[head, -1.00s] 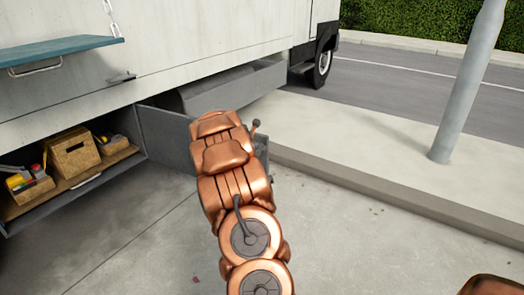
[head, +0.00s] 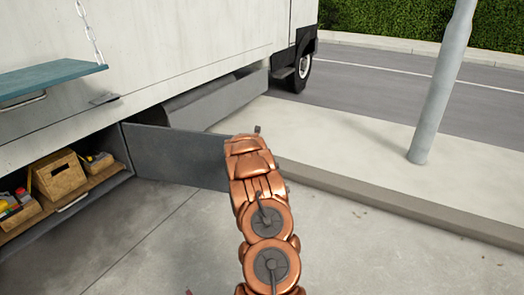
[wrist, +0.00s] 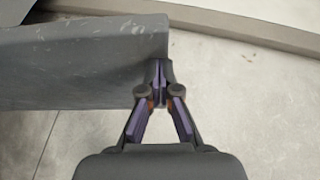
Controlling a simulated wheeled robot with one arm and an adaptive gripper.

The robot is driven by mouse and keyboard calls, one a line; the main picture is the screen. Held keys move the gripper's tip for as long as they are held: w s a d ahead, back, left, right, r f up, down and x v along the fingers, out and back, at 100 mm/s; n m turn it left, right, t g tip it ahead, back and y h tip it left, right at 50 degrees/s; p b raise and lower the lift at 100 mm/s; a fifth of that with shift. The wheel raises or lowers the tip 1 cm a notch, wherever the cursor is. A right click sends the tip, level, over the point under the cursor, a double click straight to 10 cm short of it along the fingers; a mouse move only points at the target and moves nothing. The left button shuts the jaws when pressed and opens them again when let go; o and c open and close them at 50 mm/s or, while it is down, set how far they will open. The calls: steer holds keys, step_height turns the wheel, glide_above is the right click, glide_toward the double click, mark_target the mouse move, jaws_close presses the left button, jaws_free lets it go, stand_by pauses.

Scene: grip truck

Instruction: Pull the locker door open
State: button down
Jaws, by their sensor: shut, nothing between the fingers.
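The grey locker door (head: 175,155) stands swung out from the side of the white truck, hinged near the open locker at the left. In the wrist view the door (wrist: 80,65) fills the upper left, and its free end lies right by my fingertips. My gripper (wrist: 160,75) is shut with nothing between its fingers, at the door's free edge; whether it touches the door I cannot tell. In the head view my copper-coloured arm hides the gripper and the door's far end.
The open locker holds a wooden box (head: 58,172) and tools on a shelf. A teal fold-down shelf (head: 50,80) hangs on a chain above. A kerb (head: 400,208) and a grey pole (head: 440,90) stand at the right. The pavement (head: 130,240) in front is clear.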

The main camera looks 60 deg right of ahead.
steer(key=shift+w+d+p, duration=0.2)
steer(key=shift+d+p, duration=0.2)
steer(key=shift+d, duration=0.15)
steer(key=shift+w+d+p, duration=0.2)
steer(key=shift+d+p, duration=0.2)
steer(key=shift+d, duration=0.15)
steer(key=shift+a+f+b, duration=0.1)
steer(key=shift+f+b, duration=0.05)
steer(key=shift+b, duration=0.35)
steer(key=f+b+v, duration=0.1)
steer(key=b+v, duration=0.7)
steer(key=v, duration=0.5)
steer(key=shift+s+a+f, duration=0.15)
steer(key=shift+s+a, duration=0.2)
steer(key=shift+a, duration=0.15)
